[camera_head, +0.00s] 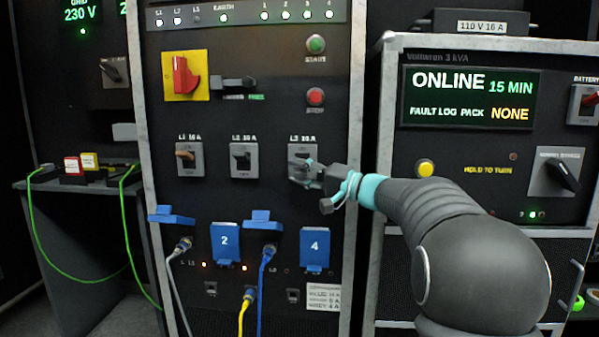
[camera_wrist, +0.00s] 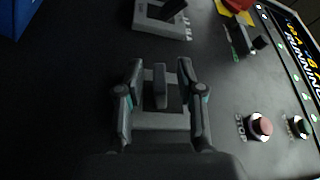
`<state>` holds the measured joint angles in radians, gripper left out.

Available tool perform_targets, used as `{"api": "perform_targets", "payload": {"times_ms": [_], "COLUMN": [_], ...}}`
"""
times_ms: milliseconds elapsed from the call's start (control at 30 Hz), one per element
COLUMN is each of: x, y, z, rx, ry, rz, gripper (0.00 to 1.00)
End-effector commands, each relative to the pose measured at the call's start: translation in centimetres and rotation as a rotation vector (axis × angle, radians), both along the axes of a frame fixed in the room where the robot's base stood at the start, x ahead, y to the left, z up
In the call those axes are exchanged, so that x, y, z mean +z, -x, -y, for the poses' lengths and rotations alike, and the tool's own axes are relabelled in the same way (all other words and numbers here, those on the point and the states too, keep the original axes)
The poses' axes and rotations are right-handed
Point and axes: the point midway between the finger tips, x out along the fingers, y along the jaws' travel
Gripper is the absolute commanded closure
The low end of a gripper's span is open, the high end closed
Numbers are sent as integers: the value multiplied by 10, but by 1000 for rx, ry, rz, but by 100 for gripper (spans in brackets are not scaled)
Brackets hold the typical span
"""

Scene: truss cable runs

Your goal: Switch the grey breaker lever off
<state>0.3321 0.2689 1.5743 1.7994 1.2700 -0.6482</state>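The L3 breaker (camera_head: 294,151) is the right one of a row of three on the middle cabinet, and my gripper mostly covers it there. In the wrist view its grey lever (camera_wrist: 160,86) stands out from a grey plate (camera_wrist: 175,120). My gripper (camera_head: 312,172) is at this breaker; in the wrist view my gripper (camera_wrist: 161,76) has its two fingers apart, one on each side of the lever. Dark gaps show between lever and fingers. Whether the lever is up or down is hard to tell.
The L2 breaker (camera_head: 241,161) with a black lever and the L1 breaker (camera_head: 189,158) with a tan lever are to the left. A red stop button (camera_head: 316,96) and green start button (camera_head: 316,44) are above. Blue socket covers (camera_head: 225,243) and plugged cables (camera_head: 264,275) are below.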

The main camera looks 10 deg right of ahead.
Motion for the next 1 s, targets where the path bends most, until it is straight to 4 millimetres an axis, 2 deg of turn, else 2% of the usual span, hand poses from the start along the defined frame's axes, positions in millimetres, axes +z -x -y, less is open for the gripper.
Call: {"api": "perform_targets", "payload": {"times_ms": [167,200,333,367,667,1000], "x": [0,0,0,0,-5,-14], "y": [0,0,0,0,-1,-3], "z": [0,0,0,0,0,1], "rx": [0,0,0,0,0,-1], "ry": [0,0,0,0,5,43], "rz": [0,0,0,0,14,131], "gripper": [62,65,98,100,100,100]}}
